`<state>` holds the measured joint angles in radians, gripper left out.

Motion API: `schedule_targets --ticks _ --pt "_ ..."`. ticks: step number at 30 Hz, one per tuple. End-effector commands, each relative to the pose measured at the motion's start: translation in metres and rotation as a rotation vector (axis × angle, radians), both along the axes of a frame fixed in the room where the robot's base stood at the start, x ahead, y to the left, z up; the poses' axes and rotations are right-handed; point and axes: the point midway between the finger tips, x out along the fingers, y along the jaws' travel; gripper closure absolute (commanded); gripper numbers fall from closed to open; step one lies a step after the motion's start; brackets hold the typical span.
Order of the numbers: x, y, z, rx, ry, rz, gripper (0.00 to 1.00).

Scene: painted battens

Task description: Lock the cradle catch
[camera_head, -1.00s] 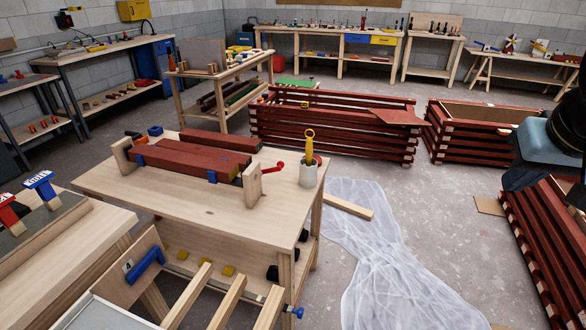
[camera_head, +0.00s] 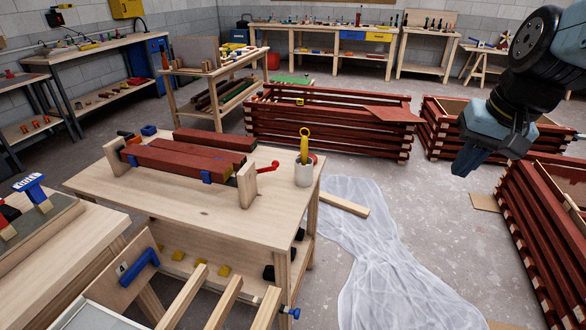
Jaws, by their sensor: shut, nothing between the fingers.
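The wooden cradle stands on the near workbench, with its right end board (camera_head: 247,185) and left end board (camera_head: 115,156) upright. Red painted battens (camera_head: 175,159) lie between the boards, with small blue pieces at their near side. A red lever with a round knob (camera_head: 268,167), which looks like the catch, sticks out to the right of the right end board. Whether it is locked cannot be told. My gripper (camera_head: 465,167) hangs at the right, pointing down, shut and empty, well apart from the cradle.
A white cup (camera_head: 304,174) with a yellow-handled tool stands right of the lever. Stacked red battens (camera_head: 330,125) stand behind the workbench (camera_head: 215,219). Clear sheeting (camera_head: 375,245) and a loose batten (camera_head: 344,204) lie on the floor between bench and gripper.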

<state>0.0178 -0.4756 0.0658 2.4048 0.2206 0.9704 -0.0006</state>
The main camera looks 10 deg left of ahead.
Motion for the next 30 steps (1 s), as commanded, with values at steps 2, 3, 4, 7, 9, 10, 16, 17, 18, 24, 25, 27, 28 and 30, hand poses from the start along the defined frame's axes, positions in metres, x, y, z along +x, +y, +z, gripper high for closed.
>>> schedule_targets --ticks 2,3,4,7,9,10,16,17,18,24,25,27,28,30 --pt "0.014 0.014 -0.009 0.043 0.065 -0.005 1.00" --pt "0.021 0.021 -0.014 0.065 0.095 -0.007 1.00" --pt "0.025 0.026 -0.017 0.082 0.119 -0.011 1.00" --pt "0.041 0.044 -0.028 0.140 0.195 -0.020 1.00" --pt "0.051 0.056 -0.036 0.181 0.246 -0.027 1.00" --pt "0.056 0.062 -0.040 0.199 0.271 -0.031 1.00" --pt "0.084 0.099 -0.065 0.320 0.424 -0.055 1.00" --pt "0.088 0.104 -0.070 0.339 0.448 -0.061 1.00" --pt "0.094 0.111 -0.075 0.365 0.477 -0.068 1.00" --pt "0.120 0.147 -0.103 0.496 0.632 -0.106 1.00" --pt "0.124 0.152 -0.107 0.516 0.655 -0.111 1.00" --pt "0.133 0.164 -0.117 0.565 0.708 -0.128 1.00" --pt "0.137 0.170 -0.121 0.584 0.731 -0.135 1.00" --pt "0.146 0.182 -0.131 0.634 0.786 -0.152 1.00"
